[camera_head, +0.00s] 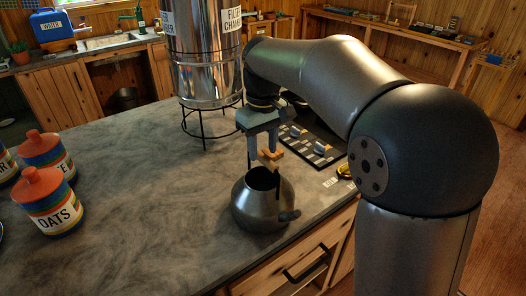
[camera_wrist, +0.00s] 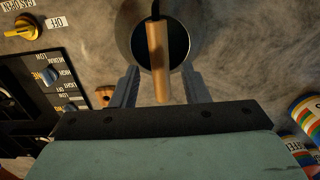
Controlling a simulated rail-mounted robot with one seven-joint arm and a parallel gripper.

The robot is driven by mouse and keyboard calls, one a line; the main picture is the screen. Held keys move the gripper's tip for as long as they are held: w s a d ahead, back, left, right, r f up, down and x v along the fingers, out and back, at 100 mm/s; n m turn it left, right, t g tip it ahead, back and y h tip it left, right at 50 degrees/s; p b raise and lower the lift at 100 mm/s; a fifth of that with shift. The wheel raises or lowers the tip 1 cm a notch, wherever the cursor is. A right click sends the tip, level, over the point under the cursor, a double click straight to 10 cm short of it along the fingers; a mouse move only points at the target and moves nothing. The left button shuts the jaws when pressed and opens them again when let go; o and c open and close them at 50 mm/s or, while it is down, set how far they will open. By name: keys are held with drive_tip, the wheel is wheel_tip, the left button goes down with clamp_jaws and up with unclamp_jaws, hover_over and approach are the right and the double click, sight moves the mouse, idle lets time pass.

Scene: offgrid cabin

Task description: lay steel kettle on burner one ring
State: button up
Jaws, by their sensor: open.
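The steel kettle (camera_head: 258,214) stands upright on the grey counter near its front edge, its spout toward the right. Its wooden handle grip (camera_head: 270,158) stands above the open top. My gripper (camera_head: 263,155) points down over the kettle and is open. In the wrist view the handle grip (camera_wrist: 158,65) lies between the two fingers of my gripper (camera_wrist: 159,80), with gaps on both sides. The kettle body (camera_wrist: 127,32) shows beyond the fingertips. The black stove (camera_head: 315,143) lies right of and behind the kettle, partly hidden by my arm; I cannot tell burner one ring apart.
A steel filter tank (camera_head: 205,75) on a wire stand rises behind my gripper. An oats canister (camera_head: 48,200) and others stand at the left. A yellow gas knob (camera_wrist: 22,27) sits by the stove panel (camera_wrist: 55,78). The counter's middle is clear.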

wheel_tip(320, 180, up, 10)
drive_tip(key=s+d+f+m, duration=0.3)
drive_tip(key=s+d+f, duration=0.6)
drive_tip(key=s+f, duration=0.2)
drive_tip(key=shift+s+m, duration=0.4)
drive_tip(key=shift+s, duration=0.15)
drive_tip(key=shift+o, duration=0.5)
drive_tip(key=s+d+f+m, duration=0.3)
drive_tip(key=s+d+f, duration=0.1)
drive_tip(key=s+f, duration=0.7)
drive_tip(key=shift+s+t, duration=0.3)
drive_tip(key=shift+s, duration=0.45)
drive_tip(key=shift+f, duration=0.1)
